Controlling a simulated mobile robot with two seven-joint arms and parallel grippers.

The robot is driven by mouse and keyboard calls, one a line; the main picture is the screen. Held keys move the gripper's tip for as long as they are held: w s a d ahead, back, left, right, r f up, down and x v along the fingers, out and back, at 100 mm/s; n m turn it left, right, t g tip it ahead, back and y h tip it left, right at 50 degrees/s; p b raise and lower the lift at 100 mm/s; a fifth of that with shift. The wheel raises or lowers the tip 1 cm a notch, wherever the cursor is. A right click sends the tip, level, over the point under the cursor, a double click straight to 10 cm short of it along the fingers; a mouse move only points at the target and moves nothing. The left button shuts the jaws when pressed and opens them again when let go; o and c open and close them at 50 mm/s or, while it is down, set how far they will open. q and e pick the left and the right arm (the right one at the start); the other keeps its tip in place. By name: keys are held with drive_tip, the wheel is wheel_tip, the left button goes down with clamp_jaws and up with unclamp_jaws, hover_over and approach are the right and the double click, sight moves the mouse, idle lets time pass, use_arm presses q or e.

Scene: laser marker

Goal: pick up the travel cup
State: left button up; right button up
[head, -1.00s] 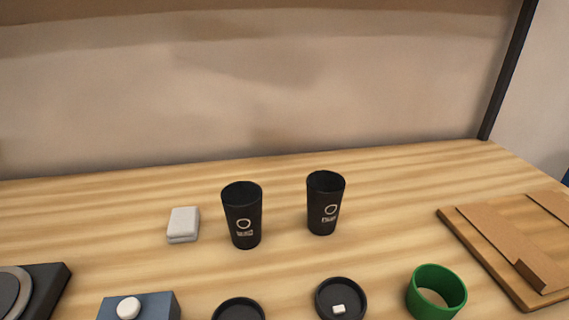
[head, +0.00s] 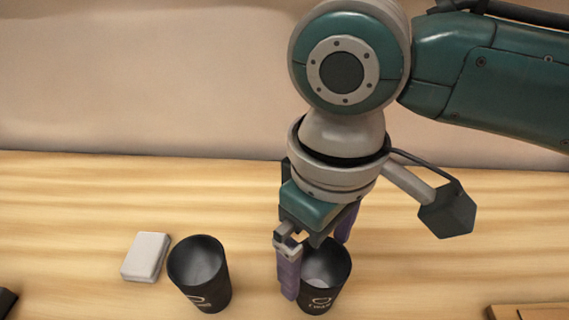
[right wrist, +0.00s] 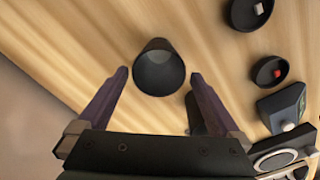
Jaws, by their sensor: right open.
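Two black travel cups stand upright and open on the wooden table in the head view: a left cup (head: 200,272) and a right cup (head: 326,277). My right gripper (head: 317,268) points down at the right cup. Its purple fingers are open on either side of the rim, and one finger covers part of the cup's left side. In the right wrist view one cup (right wrist: 160,72) sits between the two spread fingertips (right wrist: 160,77), with a gap on each side. My left gripper is not in view.
A small white box (head: 146,256) lies left of the cups. A brown board (head: 530,312) shows at the lower right. In the right wrist view are two dark round lids (right wrist: 250,14) (right wrist: 268,72), a blue-grey box with a white knob (right wrist: 283,108) and a round-topped device (right wrist: 283,158).

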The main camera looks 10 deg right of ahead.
sight(318, 277)
drive_tip(key=f, duration=0.3)
drive_tip(key=f+b, duration=0.1)
drive_tip(key=f, duration=0.2)
drive_tip(key=shift+s+d, duration=0.15)
drive_tip(key=shift+d, duration=0.05)
drive_tip(key=shift+c, duration=0.2)
drive_tip(key=c, duration=0.6)
drive_tip(key=shift+c, duration=0.2)
drive_tip(key=shift+r, duration=0.1)
